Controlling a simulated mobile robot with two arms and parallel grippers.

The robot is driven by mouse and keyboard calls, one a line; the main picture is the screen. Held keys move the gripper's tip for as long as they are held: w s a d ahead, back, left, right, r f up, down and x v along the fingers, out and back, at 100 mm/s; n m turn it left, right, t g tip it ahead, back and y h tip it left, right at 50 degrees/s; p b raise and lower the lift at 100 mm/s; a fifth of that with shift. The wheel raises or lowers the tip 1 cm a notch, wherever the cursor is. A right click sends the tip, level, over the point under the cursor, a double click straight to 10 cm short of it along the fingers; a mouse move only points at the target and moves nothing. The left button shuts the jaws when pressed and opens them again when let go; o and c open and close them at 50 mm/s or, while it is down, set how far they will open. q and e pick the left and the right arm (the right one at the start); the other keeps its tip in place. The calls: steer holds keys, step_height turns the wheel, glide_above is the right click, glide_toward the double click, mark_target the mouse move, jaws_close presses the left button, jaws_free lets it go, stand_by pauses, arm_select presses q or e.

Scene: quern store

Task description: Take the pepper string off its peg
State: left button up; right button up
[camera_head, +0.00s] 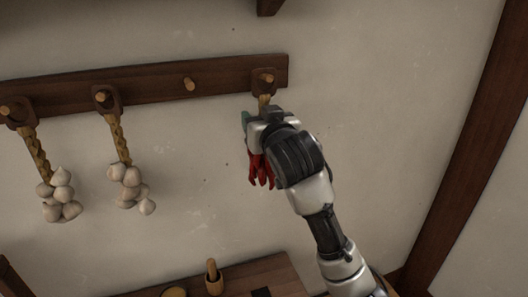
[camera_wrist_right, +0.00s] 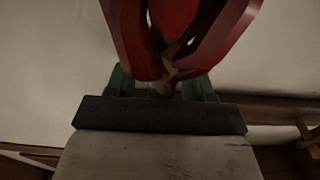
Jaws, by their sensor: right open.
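The pepper string hangs by a loop from the rightmost peg (camera_head: 266,77) of the dark wall rail. Its red peppers (camera_head: 259,171) show below and beside my right gripper (camera_head: 254,118), which hides much of the string. In the right wrist view the red peppers (camera_wrist_right: 190,30) fill the upper middle. The two green fingers of the right gripper (camera_wrist_right: 159,88) stand apart, with the string's tan cord (camera_wrist_right: 168,72) showing between them. The gripper is open; whether a finger touches the cord I cannot tell. My left gripper is not in view.
Two garlic strings (camera_head: 120,140) (camera_head: 38,155) hang from pegs at the left of the rail (camera_head: 150,84). One bare peg (camera_head: 189,84) lies between. A table (camera_head: 240,284) with a mortar and pestle (camera_head: 213,280) stands below. A dark post (camera_head: 468,140) is at the right.

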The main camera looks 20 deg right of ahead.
jaws_close()
steer(key=shift+r, duration=0.1)
stand_by(0.3)
steer(key=shift+s+r+b, duration=0.1)
steer(key=shift+r+b, duration=0.5)
steer(key=shift+b, duration=0.1)
steer(key=s+r+b, duration=0.1)
steer(key=s+b, duration=0.4)
steer(key=s, duration=1.3)
steer(key=shift+d+r+b, duration=0.2)
steer(key=shift+d+b, duration=0.1)
steer(key=shift+b, duration=0.1)
